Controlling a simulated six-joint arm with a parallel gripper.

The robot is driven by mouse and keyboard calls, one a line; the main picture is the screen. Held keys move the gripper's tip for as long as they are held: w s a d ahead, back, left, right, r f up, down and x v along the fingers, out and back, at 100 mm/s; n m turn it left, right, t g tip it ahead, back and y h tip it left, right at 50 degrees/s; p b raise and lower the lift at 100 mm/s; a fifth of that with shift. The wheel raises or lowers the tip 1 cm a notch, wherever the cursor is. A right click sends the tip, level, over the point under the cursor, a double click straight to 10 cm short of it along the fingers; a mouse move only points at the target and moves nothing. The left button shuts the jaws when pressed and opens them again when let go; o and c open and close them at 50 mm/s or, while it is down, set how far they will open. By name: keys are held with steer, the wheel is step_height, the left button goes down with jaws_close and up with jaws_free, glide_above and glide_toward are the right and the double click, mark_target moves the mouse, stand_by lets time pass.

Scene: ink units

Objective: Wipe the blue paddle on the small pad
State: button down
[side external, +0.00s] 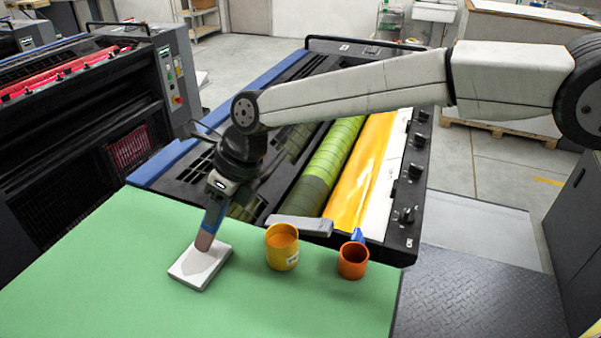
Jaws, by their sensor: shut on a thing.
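My gripper (218,187) is shut and points down over the small pad (187,269), a pale flat block on the green mat.
A yellow cup (282,250) and an orange cup (352,264) stand right of the pad on the green mat (110,270). A grey bar (300,225) lies behind them. The press with green and yellow rollers (360,165) rises behind. The mat's left and front are clear.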

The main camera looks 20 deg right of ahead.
steer(key=shift+d, duration=0.1)
steer(key=shift+w+d+f, duration=0.15)
steer(key=shift+w+d, duration=0.35)
step_height(320, 180, up, 6)
stand_by(0.9)
stand_by(0.4)
